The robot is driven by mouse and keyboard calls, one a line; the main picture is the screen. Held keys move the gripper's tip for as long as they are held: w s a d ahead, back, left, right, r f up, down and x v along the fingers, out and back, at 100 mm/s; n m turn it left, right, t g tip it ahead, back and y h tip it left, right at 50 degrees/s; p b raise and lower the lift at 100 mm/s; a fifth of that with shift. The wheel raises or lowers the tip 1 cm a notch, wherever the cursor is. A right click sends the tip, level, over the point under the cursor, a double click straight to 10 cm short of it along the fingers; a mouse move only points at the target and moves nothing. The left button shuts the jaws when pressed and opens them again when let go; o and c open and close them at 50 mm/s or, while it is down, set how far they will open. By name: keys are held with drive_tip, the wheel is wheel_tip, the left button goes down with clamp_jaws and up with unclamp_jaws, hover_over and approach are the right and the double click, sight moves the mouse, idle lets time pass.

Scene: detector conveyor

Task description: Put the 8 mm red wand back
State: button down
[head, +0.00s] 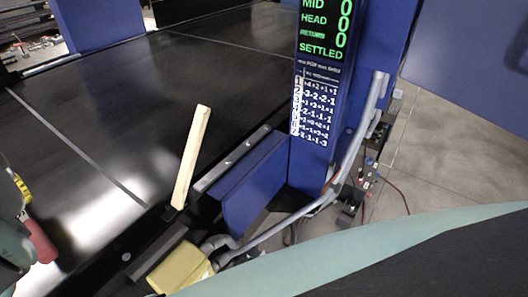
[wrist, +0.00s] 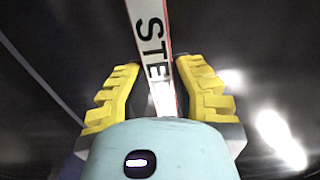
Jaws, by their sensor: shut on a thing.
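My gripper (wrist: 163,85) is shut on a flat wand (wrist: 151,35) with a white face, thin red edges and black letters starting "STE". The wand runs up between the yellow fingers and out of the top of the wrist view. Its size mark is not legible. In the head view, my gripper (head: 22,190) is at the left edge, above the black conveyor, and a red piece (head: 41,242) shows beside it; I cannot tell if this is the wand. A pale cream wand (head: 192,155) stands tilted, its lower end at a dark holder (head: 168,214) beside the belt.
The black belt (head: 120,90) is largely bare. A blue post carries a green display (head: 325,28) reading zeros and "SETTLED", above a number chart (head: 314,110). A grey bent tube (head: 352,150) and a yellow block (head: 182,268) are close to the belt's near side.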

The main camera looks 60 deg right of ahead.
drive_tip(key=shift+f+p, duration=0.5)
drive_tip(key=shift+f, duration=1.3)
drive_tip(key=shift+f, duration=0.2)
drive_tip(key=c, duration=0.9)
unclamp_jaws()
drive_tip(key=shift+r, duration=0.15)
